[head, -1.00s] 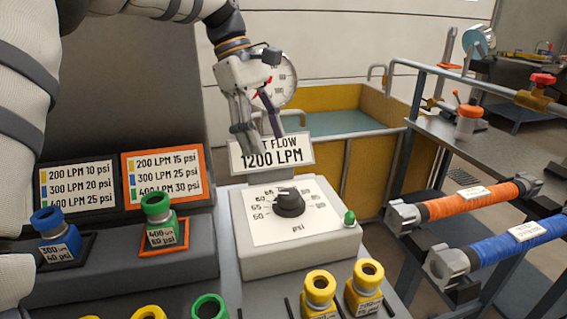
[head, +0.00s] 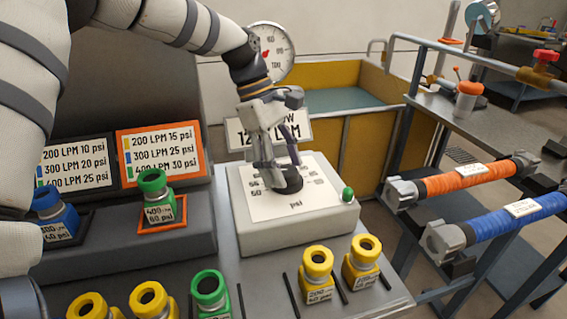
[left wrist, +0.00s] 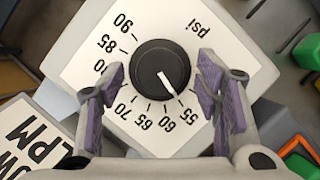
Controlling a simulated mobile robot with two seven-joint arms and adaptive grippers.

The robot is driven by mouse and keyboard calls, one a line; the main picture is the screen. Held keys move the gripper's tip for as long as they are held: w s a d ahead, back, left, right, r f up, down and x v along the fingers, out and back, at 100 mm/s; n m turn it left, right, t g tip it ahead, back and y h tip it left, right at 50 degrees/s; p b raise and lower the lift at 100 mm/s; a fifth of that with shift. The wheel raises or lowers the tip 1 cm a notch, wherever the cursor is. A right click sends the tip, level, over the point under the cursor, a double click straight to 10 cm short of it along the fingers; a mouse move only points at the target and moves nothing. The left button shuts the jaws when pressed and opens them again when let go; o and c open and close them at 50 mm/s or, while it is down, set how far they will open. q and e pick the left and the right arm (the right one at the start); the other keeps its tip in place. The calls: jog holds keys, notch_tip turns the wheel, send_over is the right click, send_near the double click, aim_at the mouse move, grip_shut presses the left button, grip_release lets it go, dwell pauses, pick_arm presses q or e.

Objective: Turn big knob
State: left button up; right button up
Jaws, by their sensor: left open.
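The big black knob (head: 287,180) sits on the white psi dial plate of a grey box (head: 290,232). In the left wrist view the knob (left wrist: 160,71) shows whole, its white pointer line aimed between the 55 and 60 marks. My left gripper (head: 276,165) is over the knob from above, partly hiding it in the head view. In the left wrist view its purple-padded fingers (left wrist: 165,92) stand open on either side of the knob, with gaps between pads and knob. My right gripper is not in view.
A small green button (head: 348,194) is at the box's right corner. The 1200 LPM sign (head: 236,133) stands behind, partly hidden by my gripper. Yellow nozzles (head: 317,265) and a green one (head: 209,288) stand in front. Orange (head: 468,192) and blue (head: 518,213) hoses lie right.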

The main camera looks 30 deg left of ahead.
pick_arm(q)
jog(key=c, duration=1.2)
jog(key=shift+o, duration=0.2)
